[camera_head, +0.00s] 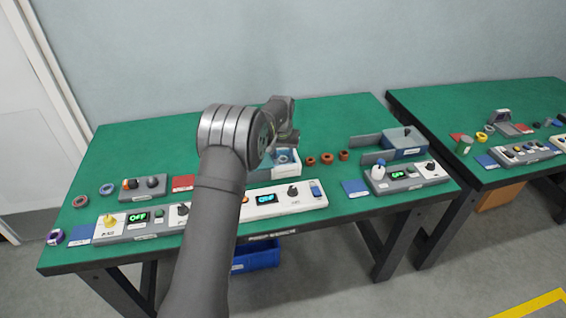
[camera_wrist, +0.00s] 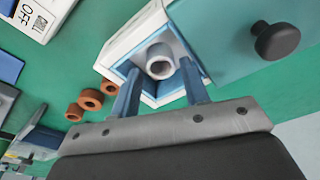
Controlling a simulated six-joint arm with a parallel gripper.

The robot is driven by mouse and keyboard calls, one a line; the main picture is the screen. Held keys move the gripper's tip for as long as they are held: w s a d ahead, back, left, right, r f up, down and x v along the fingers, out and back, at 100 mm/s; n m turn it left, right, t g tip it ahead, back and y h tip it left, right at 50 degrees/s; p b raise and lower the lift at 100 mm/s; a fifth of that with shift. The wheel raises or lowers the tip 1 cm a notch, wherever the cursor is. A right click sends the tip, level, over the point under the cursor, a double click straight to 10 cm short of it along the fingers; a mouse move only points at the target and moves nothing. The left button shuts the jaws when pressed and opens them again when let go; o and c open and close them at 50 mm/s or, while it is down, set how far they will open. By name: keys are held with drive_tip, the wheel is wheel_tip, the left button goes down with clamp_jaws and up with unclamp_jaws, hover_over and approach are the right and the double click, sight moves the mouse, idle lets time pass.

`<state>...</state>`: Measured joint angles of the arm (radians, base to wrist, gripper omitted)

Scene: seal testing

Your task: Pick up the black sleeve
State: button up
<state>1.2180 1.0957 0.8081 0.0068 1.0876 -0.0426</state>
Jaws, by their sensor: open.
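A pale grey sleeve (camera_wrist: 160,62) stands in a white box with a blue inside (camera_wrist: 125,67) in the wrist view. In the head view, the white box (camera_head: 292,168) sits at mid-table, partly hidden by my arm. My gripper (camera_wrist: 159,70) is open, with one blue finger on each side of the sleeve. I cannot tell whether either finger touches it. I see no sleeve that is clearly black; the one between the fingers looks light grey.
Several orange-brown rings (camera_wrist: 90,98) lie beside the box. A black knob (camera_wrist: 275,40) stands on a teal surface close to the gripper. Control panels (camera_head: 285,200) line the table's front edge. Green tabletop (camera_head: 330,115) is clear behind.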

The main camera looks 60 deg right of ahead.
drive_tip(key=f, duration=0.2)
drive_tip(key=shift+w+d+f, duration=0.1)
drive_tip(key=shift+d+f, duration=0.15)
drive_tip(key=shift+f, duration=0.1)
drive_tip(key=shift+c, duration=0.4)
drive_tip(key=c, duration=0.7)
drive_tip(key=shift+r, duration=0.2)
